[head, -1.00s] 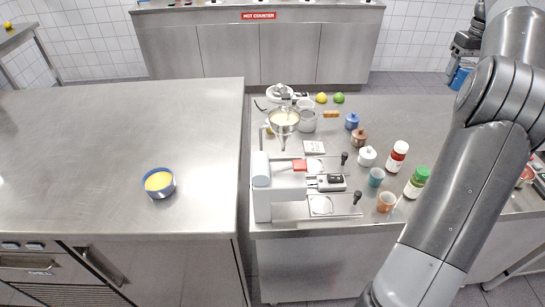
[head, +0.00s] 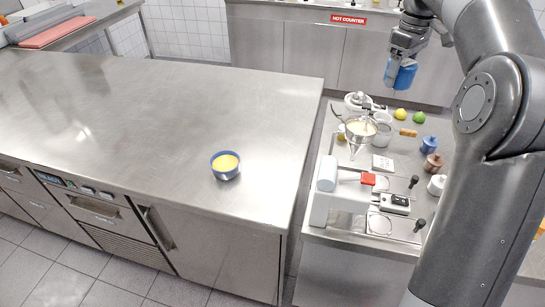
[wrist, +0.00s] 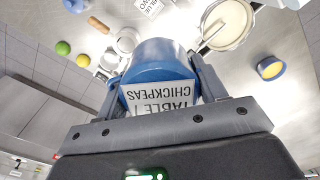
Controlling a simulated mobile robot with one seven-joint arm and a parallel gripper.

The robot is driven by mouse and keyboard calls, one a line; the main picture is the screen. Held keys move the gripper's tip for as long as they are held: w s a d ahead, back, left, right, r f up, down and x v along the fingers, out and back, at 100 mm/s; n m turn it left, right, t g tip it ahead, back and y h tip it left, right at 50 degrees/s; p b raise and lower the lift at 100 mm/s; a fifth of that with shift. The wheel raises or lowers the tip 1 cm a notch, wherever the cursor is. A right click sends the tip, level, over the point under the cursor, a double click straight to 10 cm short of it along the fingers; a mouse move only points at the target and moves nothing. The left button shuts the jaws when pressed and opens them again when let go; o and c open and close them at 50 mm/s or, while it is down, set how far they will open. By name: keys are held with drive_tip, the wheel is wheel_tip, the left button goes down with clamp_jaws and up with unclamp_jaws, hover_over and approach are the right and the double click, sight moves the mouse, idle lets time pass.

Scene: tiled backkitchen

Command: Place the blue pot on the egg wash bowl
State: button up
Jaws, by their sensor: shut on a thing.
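My gripper (head: 403,58) is shut on the blue pot (head: 400,76) and holds it in the air above the far end of the right counter. In the wrist view the blue pot (wrist: 160,62) sits between the fingers, with a label reading "TABLE 1 CHICKPEAS". The egg wash bowl (head: 225,172), a small blue bowl with yellow liquid, stands on the left steel counter near its front right corner. It also shows at the right of the wrist view (wrist: 271,68). The pot is well apart from the bowl.
The left steel counter (head: 150,110) is mostly clear. On the right counter stand a white machine (head: 345,197), a strainer (head: 361,130), a lemon (head: 400,113), a lime (head: 419,117), and small lidded pots, including another blue one (head: 429,144). A gap separates the counters.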

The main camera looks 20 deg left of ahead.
drive_tip(key=s+a+n, duration=0.2)
drive_tip(key=s+a, duration=0.1)
drive_tip(key=a, duration=0.6)
drive_tip(key=s+a+n, duration=0.3)
drive_tip(key=a, duration=0.5)
drive_tip(key=n, duration=0.4)
hover_over(234, 166)
drive_tip(key=shift+f, duration=11.15)
drive_tip(key=shift+f, duration=0.45)
drive_tip(key=o, duration=1.2)
